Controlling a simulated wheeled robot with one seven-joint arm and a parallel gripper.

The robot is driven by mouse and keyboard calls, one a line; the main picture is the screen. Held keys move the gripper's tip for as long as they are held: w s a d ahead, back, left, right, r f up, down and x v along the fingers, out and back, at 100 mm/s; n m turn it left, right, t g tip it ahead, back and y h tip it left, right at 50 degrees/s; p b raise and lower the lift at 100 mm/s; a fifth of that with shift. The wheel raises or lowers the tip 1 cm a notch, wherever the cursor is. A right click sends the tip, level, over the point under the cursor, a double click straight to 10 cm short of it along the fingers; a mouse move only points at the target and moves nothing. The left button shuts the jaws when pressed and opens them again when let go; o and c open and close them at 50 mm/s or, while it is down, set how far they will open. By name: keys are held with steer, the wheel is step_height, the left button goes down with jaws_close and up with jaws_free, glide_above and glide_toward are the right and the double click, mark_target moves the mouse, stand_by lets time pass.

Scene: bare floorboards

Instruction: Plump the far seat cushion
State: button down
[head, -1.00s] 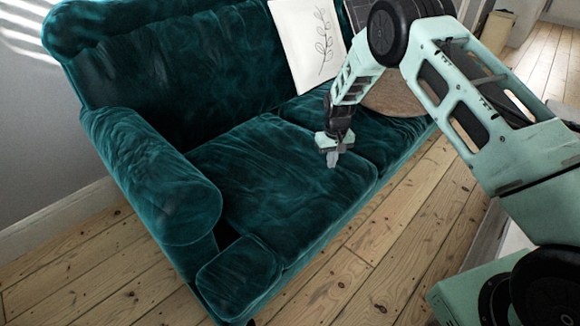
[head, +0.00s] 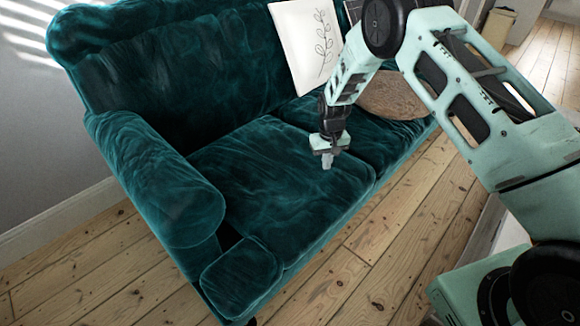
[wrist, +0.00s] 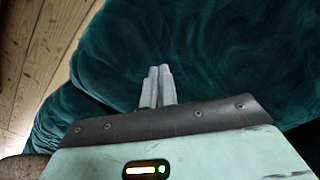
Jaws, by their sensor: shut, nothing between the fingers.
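A dark teal velvet sofa stands against the wall, with two seat cushions. The nearer seat cushion (head: 270,190) lies beside the rolled armrest. The far seat cushion (head: 378,138) is partly hidden behind my arm. My gripper (head: 327,164) is shut and empty, fingers pointing down over the nearer cushion's right part, close to the seam between the two. In the wrist view my gripper (wrist: 157,88) shows its two fingers together above teal velvet. I cannot tell whether the fingertips touch the fabric.
A white cushion with a leaf drawing (head: 308,42) leans on the backrest. A round brown cushion (head: 395,97) sits on the far seat, partly behind my arm. The armrest (head: 160,180) stands at the left. Bare floorboards (head: 375,250) in front are clear.

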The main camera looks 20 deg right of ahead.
steer(key=p, duration=0.4)
glide_above(302, 198)
steer(key=shift+d+r, duration=0.15)
steer(key=shift+s, duration=0.1)
steer(key=shift+b, duration=0.3)
steer(key=shift+f+b, duration=1)
steer(key=shift+f, duration=0.7)
steer(key=shift+r+p, duration=1.4)
steer(key=shift+r, duration=0.35)
steer(key=shift+a+f, duration=0.1)
steer(key=shift+a, duration=0.1)
